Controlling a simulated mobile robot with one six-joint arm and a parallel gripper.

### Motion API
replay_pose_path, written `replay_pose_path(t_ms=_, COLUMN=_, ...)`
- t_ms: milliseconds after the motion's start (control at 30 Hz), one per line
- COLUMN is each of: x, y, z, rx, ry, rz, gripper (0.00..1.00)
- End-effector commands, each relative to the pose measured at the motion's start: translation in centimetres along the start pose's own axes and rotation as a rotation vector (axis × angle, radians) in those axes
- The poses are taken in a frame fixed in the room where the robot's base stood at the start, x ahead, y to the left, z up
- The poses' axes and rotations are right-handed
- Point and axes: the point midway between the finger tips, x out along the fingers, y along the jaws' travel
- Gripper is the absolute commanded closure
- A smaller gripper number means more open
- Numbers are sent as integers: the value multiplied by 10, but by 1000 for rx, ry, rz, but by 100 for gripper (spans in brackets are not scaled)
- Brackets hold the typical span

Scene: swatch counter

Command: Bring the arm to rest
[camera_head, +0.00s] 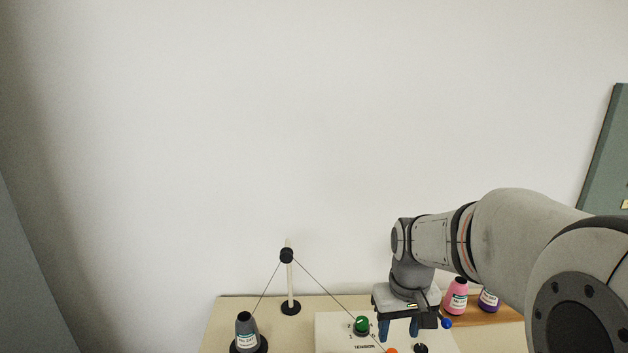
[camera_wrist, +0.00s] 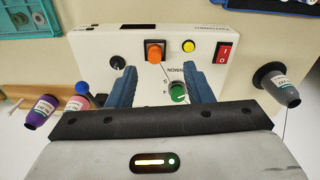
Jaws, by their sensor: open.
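My arm reaches in from the right in the head view and hangs down over the counter. My gripper (camera_head: 399,330) points down above the white tension panel (camera_head: 335,325). In the wrist view my gripper (camera_wrist: 153,85) is open, its two blue fingers apart. The green knob (camera_wrist: 178,92) shows between the fingers, nearer the right one; I cannot tell whether it touches. The orange knob (camera_wrist: 155,51) lies beyond the fingertips. Nothing is seen held between the fingers.
A grey thread cone (camera_head: 246,330) stands at left, with a thread guide post (camera_head: 290,275) behind it and thread running to the panel. Pink (camera_head: 456,296) and purple (camera_head: 489,300) cones stand on a wooden board at right. A red switch (camera_wrist: 224,52) is on the panel.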

Motion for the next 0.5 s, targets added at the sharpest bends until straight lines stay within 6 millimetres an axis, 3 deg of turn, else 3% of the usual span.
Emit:
replay_pose_path(t_ms=200, x=-29, y=-18, z=49, rx=39, ry=96, rz=10, gripper=54)
replay_pose_path(t_ms=500, x=-42, y=-34, z=103, rx=86, ry=195, rz=9, gripper=54)
